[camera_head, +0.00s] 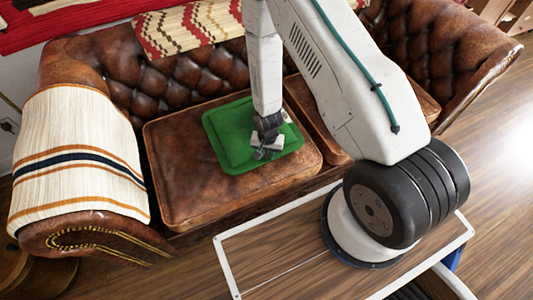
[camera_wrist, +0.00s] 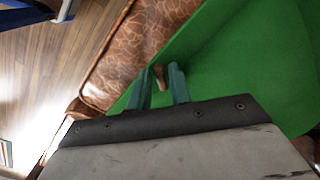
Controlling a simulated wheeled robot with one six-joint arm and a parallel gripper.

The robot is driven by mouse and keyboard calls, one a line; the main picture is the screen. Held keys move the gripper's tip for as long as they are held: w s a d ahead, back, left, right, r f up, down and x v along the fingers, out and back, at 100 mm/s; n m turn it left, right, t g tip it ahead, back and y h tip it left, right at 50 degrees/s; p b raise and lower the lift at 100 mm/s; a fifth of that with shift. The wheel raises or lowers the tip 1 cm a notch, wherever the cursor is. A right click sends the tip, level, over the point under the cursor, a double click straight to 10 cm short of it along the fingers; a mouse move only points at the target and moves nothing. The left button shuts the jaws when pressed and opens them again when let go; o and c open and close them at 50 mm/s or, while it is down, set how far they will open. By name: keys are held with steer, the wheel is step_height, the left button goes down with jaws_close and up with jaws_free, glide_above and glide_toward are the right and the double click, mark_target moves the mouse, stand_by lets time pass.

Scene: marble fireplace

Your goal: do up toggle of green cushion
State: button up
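The green cushion (camera_head: 228,148) lies flat on the left seat of the brown leather sofa. In the wrist view the cushion (camera_wrist: 245,65) fills the right side, its edge running diagonally past the fingers. A small brown toggle (camera_wrist: 160,77) shows at that edge. My gripper (camera_wrist: 161,70) has its two fingers a little apart, with the toggle between their tips; I see no clear contact. In the head view my gripper (camera_head: 266,152) is low over the right part of the cushion and hides what is under it. No loop for the toggle can be made out.
A striped cream throw (camera_head: 80,150) covers the sofa's left arm. A patterned red and cream blanket (camera_head: 190,28) lies over the backrest. A second seat cushion (camera_head: 318,118) is partly behind my arm. Wooden floor (camera_head: 495,200) is open at the right.

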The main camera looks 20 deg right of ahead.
jaws_close()
steer(key=shift+a, duration=0.15)
steer(key=shift+d+n, duration=0.2)
steer(key=shift+n, duration=0.2)
steer(key=n, duration=0.6)
steer(key=shift+d, duration=0.15)
steer(key=shift+n, duration=0.3)
jaws_free()
